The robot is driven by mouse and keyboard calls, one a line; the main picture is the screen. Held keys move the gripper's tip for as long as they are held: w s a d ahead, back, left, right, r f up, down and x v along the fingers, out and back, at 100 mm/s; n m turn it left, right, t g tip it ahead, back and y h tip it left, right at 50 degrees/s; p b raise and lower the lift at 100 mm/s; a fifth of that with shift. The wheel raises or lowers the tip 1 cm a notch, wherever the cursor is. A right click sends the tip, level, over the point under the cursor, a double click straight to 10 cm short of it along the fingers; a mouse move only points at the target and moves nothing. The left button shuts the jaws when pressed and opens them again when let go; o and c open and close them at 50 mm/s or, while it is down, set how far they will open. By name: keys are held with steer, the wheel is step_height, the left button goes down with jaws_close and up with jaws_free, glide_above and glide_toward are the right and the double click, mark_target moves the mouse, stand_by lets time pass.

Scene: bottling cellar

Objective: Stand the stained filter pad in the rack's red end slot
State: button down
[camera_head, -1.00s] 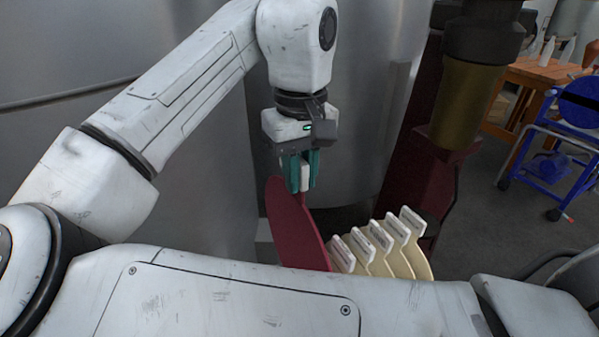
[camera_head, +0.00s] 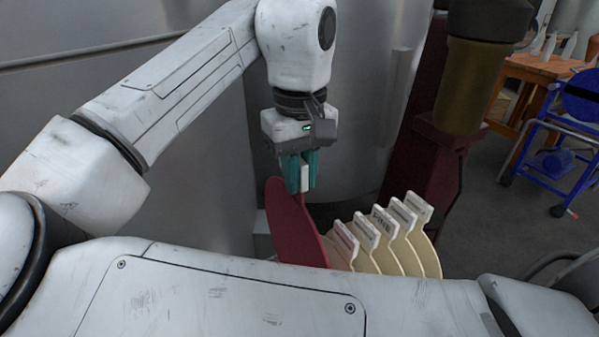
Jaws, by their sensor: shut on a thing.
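The stained filter pad (camera_head: 292,228) is a dark red disc with a white tab at its top. My gripper (camera_head: 302,178), with teal fingers, is shut on that tab and holds the pad upright. Several cream pads (camera_head: 408,254) with white labelled tabs stand in a tilted row just right of the red pad. The red pad's lower part is hidden behind my own white body. The rack and its red end slot cannot be made out, so I cannot tell whether the pad touches them.
A large steel tank (camera_head: 365,110) stands close behind my gripper. A dark red post (camera_head: 425,170) with a brass-coloured cylinder (camera_head: 466,88) rises to the right. A blue trolley (camera_head: 553,150) and a wooden table (camera_head: 540,70) stand farther right, with open floor before them.

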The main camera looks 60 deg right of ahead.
mark_target(300, 233)
steer(key=shift+f+b, duration=3.95)
step_height(300, 233, down, 15)
steer(key=b, duration=0.5)
steer(key=shift+b, duration=0.35)
steer(key=shift+f, duration=0.5)
steer(key=c, duration=1)
jaws_free()
steer(key=shift+o, duration=0.2)
steer(key=shift+r, duration=0.1)
step_height(300, 233, up, 11)
steer(key=shift+f+p, duration=0.15)
steer(key=shift+p, duration=0.9)
